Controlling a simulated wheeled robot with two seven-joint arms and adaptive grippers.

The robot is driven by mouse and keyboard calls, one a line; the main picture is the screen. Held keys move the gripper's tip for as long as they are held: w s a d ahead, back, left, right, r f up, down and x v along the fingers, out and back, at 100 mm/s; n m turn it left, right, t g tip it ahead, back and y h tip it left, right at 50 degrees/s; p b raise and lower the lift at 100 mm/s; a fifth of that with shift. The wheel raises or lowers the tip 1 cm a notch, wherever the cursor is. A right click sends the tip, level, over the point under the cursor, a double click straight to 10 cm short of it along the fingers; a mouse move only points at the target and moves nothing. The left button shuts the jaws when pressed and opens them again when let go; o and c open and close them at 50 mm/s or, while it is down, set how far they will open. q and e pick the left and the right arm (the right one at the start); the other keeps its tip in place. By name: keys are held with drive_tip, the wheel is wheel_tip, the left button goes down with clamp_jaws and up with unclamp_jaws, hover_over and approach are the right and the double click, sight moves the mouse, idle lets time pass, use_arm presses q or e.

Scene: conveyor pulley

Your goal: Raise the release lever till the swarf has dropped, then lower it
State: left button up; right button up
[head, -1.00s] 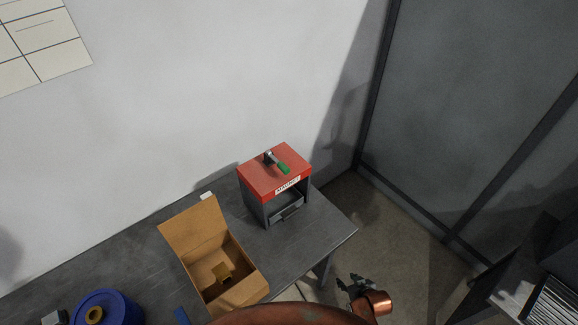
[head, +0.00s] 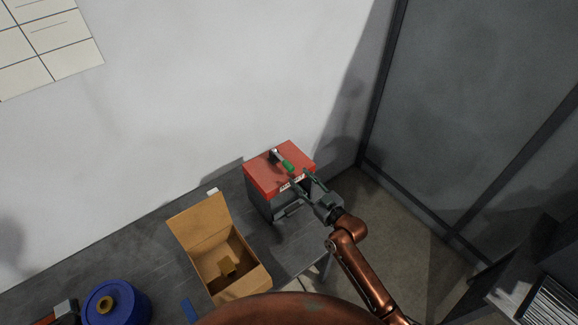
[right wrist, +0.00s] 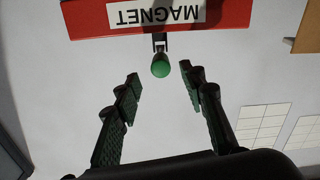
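In the right wrist view the lever's green end (right wrist: 160,66) shows just below the red MAGNET face (right wrist: 220,16), between and beyond my fingertips. My right gripper (head: 308,182) is open and empty in front of the box; its fingers stand apart in the right wrist view (right wrist: 160,84), not touching the lever. The box's lower front is partly hidden by my gripper. No swarf can be made out. My left gripper is not in view.
An open cardboard box (head: 218,256) stands left of the magnet box. A blue spool (head: 118,304) sits at the table's near left. A blue item (head: 189,310) lies beside it. A dark shelf (head: 520,270) stands at the right.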

sight(289, 167)
drive_tip(key=p+x, duration=0.1)
drive_tip(key=x, duration=0.6)
drive_tip(key=shift+w+a, duration=0.15)
drive_tip(key=shift+c, duration=0.2)
clamp_jaws()
idle(0.4)
